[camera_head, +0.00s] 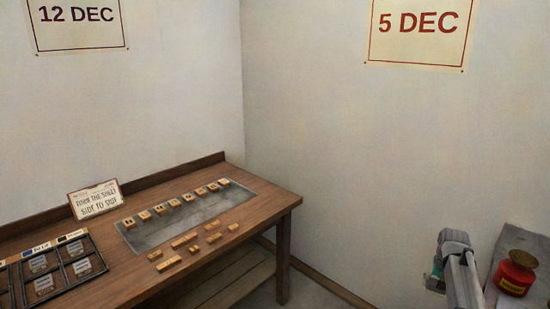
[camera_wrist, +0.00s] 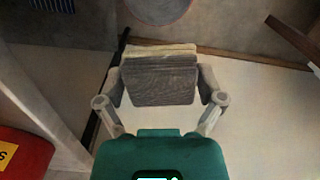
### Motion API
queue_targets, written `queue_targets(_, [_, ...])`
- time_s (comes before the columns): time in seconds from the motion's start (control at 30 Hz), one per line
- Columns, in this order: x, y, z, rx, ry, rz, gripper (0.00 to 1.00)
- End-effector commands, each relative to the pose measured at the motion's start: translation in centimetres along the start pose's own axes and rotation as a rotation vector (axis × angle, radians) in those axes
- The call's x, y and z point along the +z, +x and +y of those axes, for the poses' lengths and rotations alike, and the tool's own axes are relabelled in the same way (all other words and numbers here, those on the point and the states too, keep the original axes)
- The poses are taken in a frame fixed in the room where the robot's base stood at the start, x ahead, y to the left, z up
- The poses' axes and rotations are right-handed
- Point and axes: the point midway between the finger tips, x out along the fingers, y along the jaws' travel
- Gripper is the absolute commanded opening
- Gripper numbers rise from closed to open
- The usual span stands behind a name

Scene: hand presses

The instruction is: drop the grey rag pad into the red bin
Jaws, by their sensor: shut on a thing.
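The grey rag pad (camera_wrist: 160,84) is between the two fingers of my gripper (camera_wrist: 160,88) in the wrist view. It is a dark grey folded block with a paler layer along its far edge. My gripper is shut on it and holds it over a pale floor. In the head view my arm's end (camera_head: 456,262) shows at the lower right, and the pad is hidden there. A red thing with a yellow label (camera_wrist: 22,155) is cut off at the lower left of the wrist view. I cannot tell whether it is the red bin.
A red can with a brass top (camera_head: 516,274) stands on a grey surface at the right. A wooden bench (camera_head: 250,222) with small wooden blocks and a compartment tray is at the left. A round grey thing with a reddish edge (camera_wrist: 158,8) is at the wrist view's top.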

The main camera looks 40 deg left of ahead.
Motion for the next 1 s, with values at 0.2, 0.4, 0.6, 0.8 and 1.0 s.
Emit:
queue_targets(0.2, [0.1, 4.2, -0.1, 0.0, -0.281, 0.0, 0.49])
queue_targets(0.4, [0.2, 7.2, -0.1, 0.0, -0.544, 0.0, 0.49])
queue_targets(0.6, [0.3, 10.2, -0.1, 0.0, -0.806, 0.0, 0.49])
queue_targets(0.8, [0.4, 13.1, -0.2, 0.0, -1.066, 0.0, 0.49])
queue_targets(1.0, [0.5, 15.3, -0.2, 0.0, -1.283, 0.0, 0.49])
